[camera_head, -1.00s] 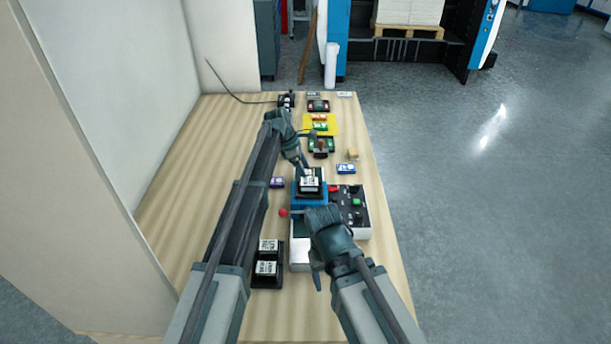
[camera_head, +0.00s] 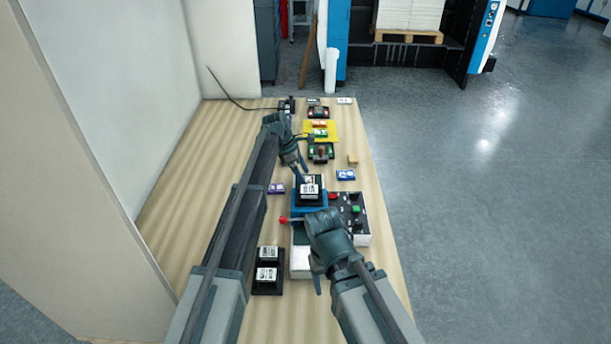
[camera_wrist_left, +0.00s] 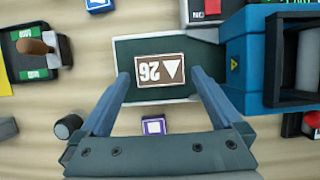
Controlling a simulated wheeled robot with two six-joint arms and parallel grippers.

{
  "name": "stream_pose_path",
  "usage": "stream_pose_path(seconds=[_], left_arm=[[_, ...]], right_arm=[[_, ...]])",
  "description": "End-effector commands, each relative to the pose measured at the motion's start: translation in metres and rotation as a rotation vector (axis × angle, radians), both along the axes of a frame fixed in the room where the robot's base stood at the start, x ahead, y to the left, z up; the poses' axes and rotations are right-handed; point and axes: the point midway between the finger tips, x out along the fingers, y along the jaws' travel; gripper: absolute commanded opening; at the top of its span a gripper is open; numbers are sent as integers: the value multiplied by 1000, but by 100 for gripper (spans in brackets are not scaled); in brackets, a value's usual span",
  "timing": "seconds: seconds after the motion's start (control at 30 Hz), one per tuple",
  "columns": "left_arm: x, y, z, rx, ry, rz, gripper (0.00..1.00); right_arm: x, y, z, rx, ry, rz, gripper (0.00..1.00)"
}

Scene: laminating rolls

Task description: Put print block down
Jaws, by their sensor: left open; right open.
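In the head view my left gripper (camera_head: 303,167) is beside the blue machine (camera_head: 297,206), and the block is hidden there. My right gripper (camera_head: 302,252) is open near the white lower part of the machine.
Two black blocks (camera_head: 267,275) lie at the front; several small stamps lie farther back.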

Motion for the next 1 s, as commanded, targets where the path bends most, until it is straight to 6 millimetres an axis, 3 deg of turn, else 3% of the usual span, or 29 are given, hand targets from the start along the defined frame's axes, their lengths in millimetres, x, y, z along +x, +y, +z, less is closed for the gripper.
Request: stream_pose_path(seconds=[0.03, 0.53, 0.7, 1.0], left_arm=[[0, 3, 12, 0, 0, 1, 100], [0, 33, 87, -1, -1, 1, 100], [0, 39, 98, -1, 0, 2, 100], [0, 40, 97, -1, -1, 1, 100]], right_arm=[[0, 0, 12, 0, 0, 0, 64], [0, 0, 87, 1, 0, -2, 64], [0, 0, 97, 1, 0, -6, 64], [0, 0, 97, 2, 0, -6, 64]])
